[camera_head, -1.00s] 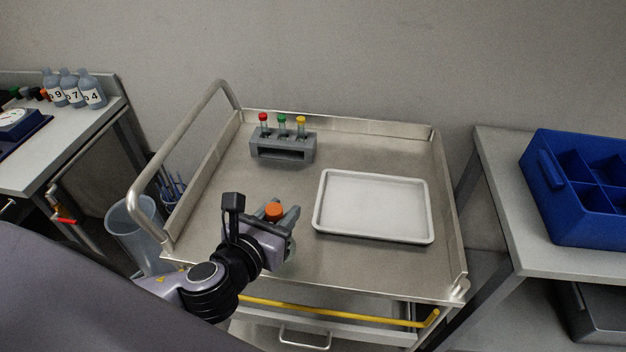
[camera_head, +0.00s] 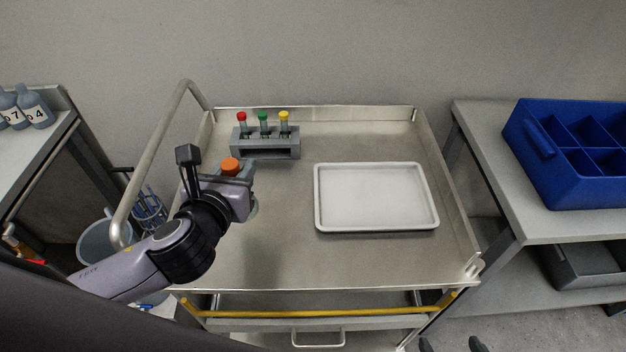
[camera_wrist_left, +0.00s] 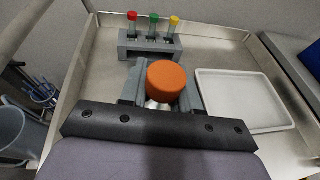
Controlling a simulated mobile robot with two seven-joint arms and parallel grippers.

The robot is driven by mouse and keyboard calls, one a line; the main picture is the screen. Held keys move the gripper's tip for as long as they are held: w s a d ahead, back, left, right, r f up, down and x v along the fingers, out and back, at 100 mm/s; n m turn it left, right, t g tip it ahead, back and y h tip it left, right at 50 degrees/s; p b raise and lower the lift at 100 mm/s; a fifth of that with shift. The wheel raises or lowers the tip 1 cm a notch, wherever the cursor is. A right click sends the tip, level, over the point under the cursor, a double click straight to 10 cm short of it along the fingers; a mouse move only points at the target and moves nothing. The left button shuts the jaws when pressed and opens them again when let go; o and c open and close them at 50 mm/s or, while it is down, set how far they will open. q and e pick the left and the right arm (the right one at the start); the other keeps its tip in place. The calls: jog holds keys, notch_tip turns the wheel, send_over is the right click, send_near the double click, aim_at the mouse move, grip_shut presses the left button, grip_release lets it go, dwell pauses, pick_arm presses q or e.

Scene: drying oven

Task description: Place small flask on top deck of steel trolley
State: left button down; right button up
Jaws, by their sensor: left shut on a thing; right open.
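The small flask shows mainly as its orange cap (camera_head: 230,166); its body is mostly hidden by my left gripper (camera_head: 236,178). That gripper is shut on the flask and holds it upright over the left part of the trolley's top deck (camera_head: 290,262). In the left wrist view the orange cap (camera_wrist_left: 167,82) sits between the grey fingers. I cannot tell whether the flask's base touches the deck. My right gripper (camera_head: 450,346) shows only as two dark, separated tips at the bottom edge, open and empty, in front of the trolley.
A grey rack (camera_head: 266,143) with red-, green- and yellow-capped tubes stands just behind the flask. A white tray (camera_head: 376,226) lies on the deck's right half. The deck between gripper and tray is bare. A raised rim and left handle (camera_head: 150,150) bound it. A blue bin (camera_head: 575,185) stands right.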

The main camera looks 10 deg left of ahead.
pick_arm(q)
jog(key=w+a+r+n+y, duration=0.1)
jog(key=w+r, duration=0.2)
jog(key=r, duration=0.4)
jog(key=w+a+r+n+y, duration=0.1)
jog(key=w+r+y, duration=0.1)
jog(key=w+r, duration=0.3)
jog(key=f+b, duration=0.1)
jog(key=f, duration=0.5)
jog(key=f+b, duration=0.1)
jog(key=f, duration=0.5)
jog(key=s+f+b, duration=0.1)
jog(key=f+b, duration=0.1)
jog(key=f, duration=0.4)
jog(key=shift+f, duration=0.35)
pick_arm(e)
jog(key=f, duration=0.4)
jog(key=shift+a, duration=0.25)
pick_arm(q)
jog(key=c, duration=0.8)
grip_release()
jog(key=shift+f+h, duration=0.15)
jog(key=shift+h, duration=0.15)
jog(key=v, duration=1.2)
jog(key=shift+r+p, duration=0.3)
jog(key=shift+r, duration=0.1)
pick_arm(e)
jog(key=shift+r, duration=0.3)
